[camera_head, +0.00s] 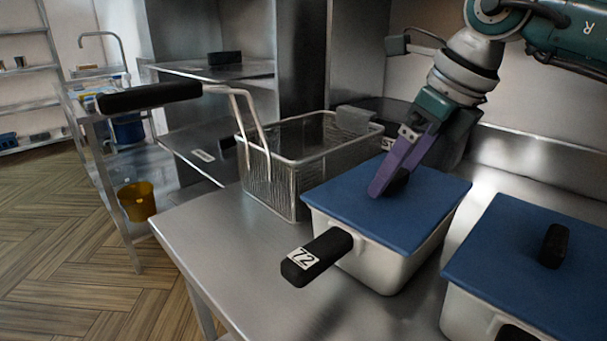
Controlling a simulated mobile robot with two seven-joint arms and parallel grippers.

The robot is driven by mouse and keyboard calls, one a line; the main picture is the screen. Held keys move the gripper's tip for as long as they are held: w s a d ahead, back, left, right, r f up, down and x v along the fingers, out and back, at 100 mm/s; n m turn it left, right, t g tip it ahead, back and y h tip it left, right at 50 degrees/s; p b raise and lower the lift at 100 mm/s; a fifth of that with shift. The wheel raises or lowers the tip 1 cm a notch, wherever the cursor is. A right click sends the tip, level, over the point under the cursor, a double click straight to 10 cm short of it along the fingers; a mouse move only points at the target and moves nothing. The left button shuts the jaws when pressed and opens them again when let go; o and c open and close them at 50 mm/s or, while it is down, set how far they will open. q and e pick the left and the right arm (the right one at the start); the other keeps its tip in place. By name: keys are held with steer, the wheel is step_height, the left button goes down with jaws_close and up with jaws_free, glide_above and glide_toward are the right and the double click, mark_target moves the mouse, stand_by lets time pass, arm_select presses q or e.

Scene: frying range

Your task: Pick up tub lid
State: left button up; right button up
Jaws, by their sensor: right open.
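A blue tub lid (421,222) lies flat on a white tub (385,269) on the steel table. The tub has a black handle (325,252) with a "72" label pointing to the front left. My right gripper (388,188) reaches down from the upper right, its purple fingers at the lid's middle. It is open, around or beside a dark knob on the lid that is mostly hidden behind the fingers; I cannot tell whether they touch it. A second tub (470,312) with a blue lid (505,252) and black knob (553,245) stands at the right. My left gripper is not in view.
A wire fry basket (290,178) with a long black handle (150,97) stands directly left of the tub. The steel table (222,243) is clear at its front left. A steel wall is close behind the tubs. A yellow bucket (138,201) is farther left.

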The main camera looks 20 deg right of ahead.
mark_target(399, 175)
steer(key=shift+c, duration=0.4)
steer(key=shift+c, duration=1.4)
steer(key=c, duration=1.1)
steer(key=shift+r, duration=0.1)
step_height(399, 175, up, 18)
steer(key=s+d+f+m+h+b, duration=0.25)
steer(key=d+f+m, duration=0.25)
steer(key=d, duration=0.5)
steer(key=s+d+f+m+h+b, duration=0.1)
steer(key=s+d+f+m+b, duration=0.15)
steer(key=d+f+m, duration=0.5)
steer(key=s+d+f+m+g+h+b, duration=0.1)
steer(key=s+d+f+m+b, duration=0.15)
steer(key=s+d, duration=0.45)
steer(key=s+d+f+m+g+h+b, duration=0.1)
steer(key=s+d+f+m+h+b, duration=0.15)
steer(key=d, duration=0.75)
steer(key=shift+m+y, duration=0.25)
steer(key=shift+y, duration=0.25)
steer(key=f, duration=0.1)
steer(key=s+f+b, duration=0.1)
steer(key=f, duration=0.1)
steer(key=f+b, duration=0.1)
steer(key=shift+s+d+f, duration=0.15)
steer(key=shift+d+f, duration=0.15)
steer(key=shift+f+b, duration=0.5)
steer(key=shift+f, duration=1.75)
